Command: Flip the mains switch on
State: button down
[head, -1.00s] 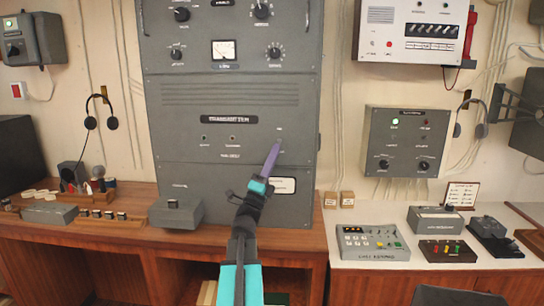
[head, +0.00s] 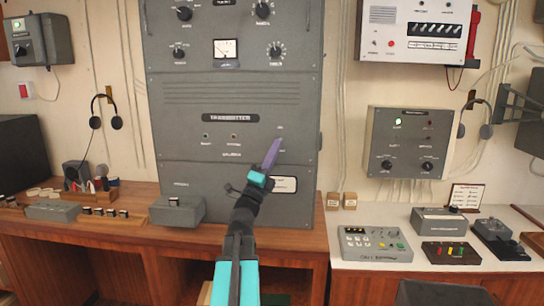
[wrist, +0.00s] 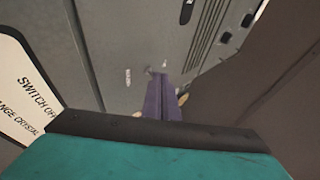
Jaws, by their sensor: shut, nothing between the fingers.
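The grey transmitter cabinet (head: 240,95) stands at the middle of the head view. The mains switch is at the right of its middle panel, mostly hidden behind my gripper's tips in the head view. In the wrist view a small pale switch lever (wrist: 151,70) shows just beyond the fingertips, beside a small white label (wrist: 128,77). My gripper (head: 275,143) has purple fingers, shut and empty, pointing up at the panel; they also show in the wrist view (wrist: 163,82). The tips are at or very close to the switch; I cannot tell whether they touch. The lever's position is unclear.
A white card (wrist: 18,88) sits on the lower panel. Two indicator lamps (head: 206,136) are left of the switch. A wooden desk (head: 110,232) runs below, with a grey box (head: 177,211) in front of the cabinet. A keypad console (head: 374,245) stands right.

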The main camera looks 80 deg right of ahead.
jog(key=shift+r, duration=0.15)
jog(key=w+a+f+b, duration=0.1)
jog(key=a+f+b, duration=0.1)
jog(key=a+b, duration=0.3)
jog(key=shift+w+a+f+g, duration=0.15)
jog(key=shift+a+g, duration=0.15)
jog(key=shift+a, duration=0.4)
jog(key=shift+b, duration=0.35)
jog(key=b, duration=0.2)
jog(key=a+b, duration=0.1)
jog(key=b, duration=0.2)
jog(key=a+b, duration=0.1)
jog(key=b, duration=0.1)
jog(key=shift+w+f+b, duration=0.25)
jog(key=shift+f+b, duration=0.05)
jog(key=shift+b, duration=0.1)
jog(key=a+b, duration=0.1)
jog(key=b, duration=0.1)
jog(key=a+f+b, duration=0.1)
jog(key=a+b, duration=0.1)
jog(key=b, duration=0.1)
jog(key=w+a+b, duration=0.1)
jog(key=b, duration=0.1)
jog(key=shift+a+f+b, duration=0.15)
jog(key=shift+a+b, duration=0.15)
